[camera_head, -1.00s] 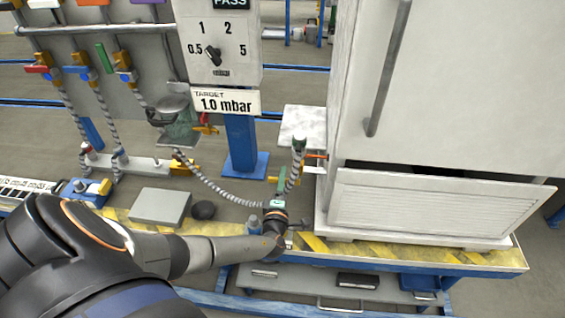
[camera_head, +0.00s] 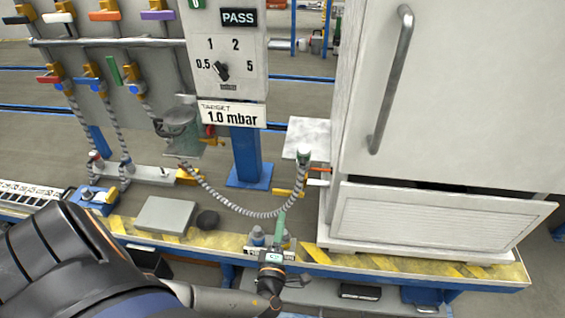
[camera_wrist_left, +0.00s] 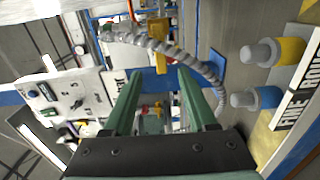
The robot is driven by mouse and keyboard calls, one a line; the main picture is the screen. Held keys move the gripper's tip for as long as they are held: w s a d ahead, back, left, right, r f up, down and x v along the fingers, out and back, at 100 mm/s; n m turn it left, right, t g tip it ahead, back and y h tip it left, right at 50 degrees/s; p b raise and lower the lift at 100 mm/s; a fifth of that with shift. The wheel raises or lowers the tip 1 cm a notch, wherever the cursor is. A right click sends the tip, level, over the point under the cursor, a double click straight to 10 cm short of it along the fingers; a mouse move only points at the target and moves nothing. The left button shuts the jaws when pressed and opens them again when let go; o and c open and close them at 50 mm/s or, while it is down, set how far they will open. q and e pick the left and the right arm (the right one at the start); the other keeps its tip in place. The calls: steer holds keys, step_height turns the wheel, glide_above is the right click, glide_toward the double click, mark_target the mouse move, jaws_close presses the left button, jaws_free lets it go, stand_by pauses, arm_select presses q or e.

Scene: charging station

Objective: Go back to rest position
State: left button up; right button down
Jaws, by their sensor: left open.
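My left gripper (camera_head: 279,222) is in front of the bench's striped front edge, its green fingers pointing away from me toward the hose. In the left wrist view its two green fingers (camera_wrist_left: 158,75) stand apart with no object held between them. My right gripper is in neither view.
Two small bottle-like fittings (camera_head: 257,236) stand at the bench edge close beside the left gripper. The white cabinet (camera_head: 430,215) with its tilted lower panel is to the right. A gauge panel (camera_head: 226,85), grey box (camera_head: 165,215) and black knob (camera_head: 207,219) are to the left.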

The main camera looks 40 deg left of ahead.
arm_select(q)
steer(key=shift+s+d, duration=0.1)
stand_by(0.5)
steer(key=s+d+f+n+g+h, duration=0.35)
steer(key=s+d+f+n, duration=0.2)
steer(key=n, duration=0.55)
steer(key=s+d+f+n+g+h, duration=0.35)
steer(key=s+f+n+g, duration=0.2)
steer(key=n, duration=0.55)
steer(key=s+d+r+n+t+h, duration=0.1)
steer(key=d+r+n+h, duration=0.1)
steer(key=n, duration=0.9)
steer(key=s+d+r+n+t+h, duration=0.1)
steer(key=d+r+n, duration=0.3)
steer(key=n, duration=0.8)
steer(key=shift+s+d+r+n+t+h+p, duration=0.2)
steer(key=shift+r+n+t+h+p, duration=0.25)
steer(key=shift+r+h, duration=0.55)
steer(key=shift+r, duration=0.2)
